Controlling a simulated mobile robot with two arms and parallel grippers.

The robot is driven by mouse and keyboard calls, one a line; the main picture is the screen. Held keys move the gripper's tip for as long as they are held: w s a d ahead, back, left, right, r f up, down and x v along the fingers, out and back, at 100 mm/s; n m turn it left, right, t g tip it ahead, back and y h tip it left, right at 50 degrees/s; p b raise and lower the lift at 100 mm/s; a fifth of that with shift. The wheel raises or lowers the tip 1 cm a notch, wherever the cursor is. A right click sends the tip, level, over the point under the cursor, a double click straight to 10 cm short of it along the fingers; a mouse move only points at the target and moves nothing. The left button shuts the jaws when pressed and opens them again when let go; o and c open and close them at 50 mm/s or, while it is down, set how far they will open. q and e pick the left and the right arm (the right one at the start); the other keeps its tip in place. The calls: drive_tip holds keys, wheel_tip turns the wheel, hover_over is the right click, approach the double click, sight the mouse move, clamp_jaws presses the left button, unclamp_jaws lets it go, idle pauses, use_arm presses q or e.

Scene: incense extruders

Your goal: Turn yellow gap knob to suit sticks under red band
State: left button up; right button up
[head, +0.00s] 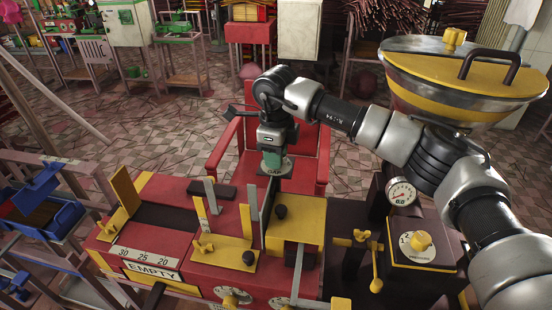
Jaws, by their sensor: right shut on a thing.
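My right gripper (273,158) points down at a small post marked GAP (276,171), behind the middle of the red machine (165,185). Its jaws are shut on what appears to be the yellow gap knob, which they hide. I cannot see the knob's setting. A pale scale plate (143,258) reads 30, 25, 20, with an EMPTY sign (152,271) below it. I cannot make out a separate red band or any sticks under it. My left gripper is not in view.
A pressure dial with a yellow knob (420,241) and a gauge reading 0.0 (402,193) stand at the right. A large yellow-lidded hopper (465,75) is behind my right arm. A red chair (225,150) is behind the machine. Blue crates (45,215) are at the left.

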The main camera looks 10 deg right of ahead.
drive_tip(key=shift+n, duration=0.6)
drive_tip(key=shift+r, duration=0.1)
drive_tip(key=o, duration=0.9)
wheel_tip(320, 180, up, 7)
drive_tip(key=shift+r+b, duration=0.2)
drive_tip(key=shift+b, duration=0.5)
